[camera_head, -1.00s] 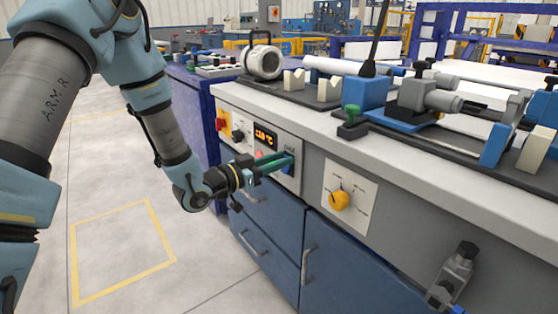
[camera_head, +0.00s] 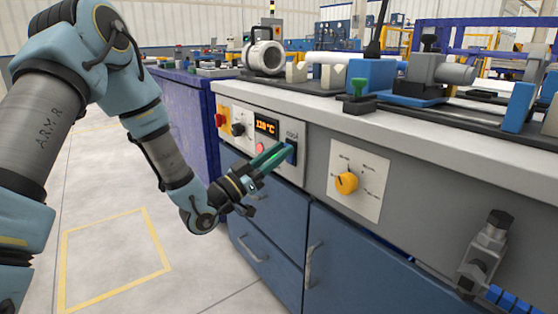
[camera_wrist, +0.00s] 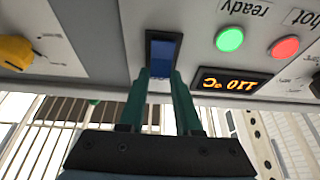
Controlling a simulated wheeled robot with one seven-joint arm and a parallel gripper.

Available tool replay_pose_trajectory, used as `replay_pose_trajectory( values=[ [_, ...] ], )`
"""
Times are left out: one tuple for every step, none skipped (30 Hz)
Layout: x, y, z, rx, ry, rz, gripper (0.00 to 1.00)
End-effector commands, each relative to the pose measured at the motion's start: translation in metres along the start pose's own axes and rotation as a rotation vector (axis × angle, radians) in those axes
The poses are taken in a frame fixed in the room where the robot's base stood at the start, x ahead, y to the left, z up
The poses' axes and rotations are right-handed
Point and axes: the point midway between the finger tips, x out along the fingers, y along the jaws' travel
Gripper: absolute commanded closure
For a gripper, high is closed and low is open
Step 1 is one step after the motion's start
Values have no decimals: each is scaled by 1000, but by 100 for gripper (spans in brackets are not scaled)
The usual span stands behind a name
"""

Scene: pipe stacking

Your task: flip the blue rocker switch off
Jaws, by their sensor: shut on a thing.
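The blue rocker switch (camera_wrist: 161,57) sits in a dark frame on the grey control panel and shows upright in the wrist view. In the head view, only part of the switch (camera_head: 291,153) shows beside the fingertips. My gripper (camera_head: 283,151) reaches up and right to the panel with its green fingers. In the wrist view, the fingertips of my gripper (camera_wrist: 160,76) are at the lower part of the switch, one on each side. They are shut on it. The exact contact is partly hidden by the fingers.
A temperature display (camera_head: 267,127) reads 110 °C. A green light (camera_wrist: 230,38) and red light (camera_wrist: 285,47) are near the switch. A yellow knob (camera_head: 346,183) is to its right. The bench top (camera_head: 330,105) overhangs the panel; open floor (camera_head: 112,255) lies left.

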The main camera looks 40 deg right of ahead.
Motion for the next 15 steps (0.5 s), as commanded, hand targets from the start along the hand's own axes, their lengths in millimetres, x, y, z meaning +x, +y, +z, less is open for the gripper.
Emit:
replay_pose_trajectory(
  values=[
    [0, 0, 0, 0, 0, -1, 100],
    [0, 0, 0, 0, 0, -1, 100],
    [0, 0, 0, 0, 0, -1, 100],
    [0, 0, 0, -1, 0, -1, 100],
    [0, 0, 0, -1, 0, -1, 100],
    [0, 0, 0, -1, 0, -1, 100],
    [0, 0, 0, -1, -1, -1, 100],
    [0, 0, 0, -1, -1, -1, 66],
    [0, 0, 0, -1, -1, -1, 62],
    [0, 0, 0, -1, -1, -1, 59],
    [0, 0, 0, -1, -1, -1, 55],
    [0, 0, 0, -1, -1, -1, 51],
    [0, 0, 0, -1, -1, -1, 47],
    [0, 0, 0, -1, -1, -1, 44],
    [0, 0, 0, -1, -1, -1, 39]
  ],
)
